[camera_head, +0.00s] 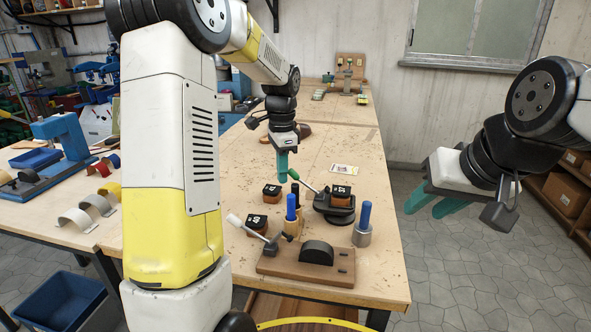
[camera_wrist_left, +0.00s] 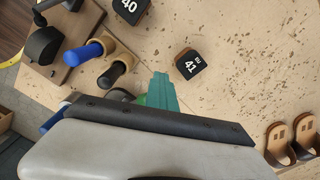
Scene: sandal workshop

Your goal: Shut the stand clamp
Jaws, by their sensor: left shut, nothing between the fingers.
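A black stand (camera_head: 334,212) with a green-handled lever (camera_head: 303,181) is on the table; the lever leans up to the left. A block marked 43 (camera_head: 341,194) sits on top of the stand. My left gripper (camera_head: 282,178) points down with its teal fingers together and empty, near the green handle's end in the head view; I cannot tell if they touch. In the left wrist view the closed fingers (camera_wrist_left: 162,92) show, with a bit of green beside them and the stand mostly hidden by the gripper. My right gripper (camera_head: 428,206) is open and empty, off the table's right edge.
Blocks marked 41 (camera_head: 271,192) and 40 (camera_head: 257,222) stand nearby. Blue-handled (camera_head: 291,207) and black-handled tools stand upright close by. A wooden board (camera_head: 305,268) with a white-handled lever (camera_head: 236,221) is in front. A blue-handled metal cylinder (camera_head: 362,237) stands at right.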

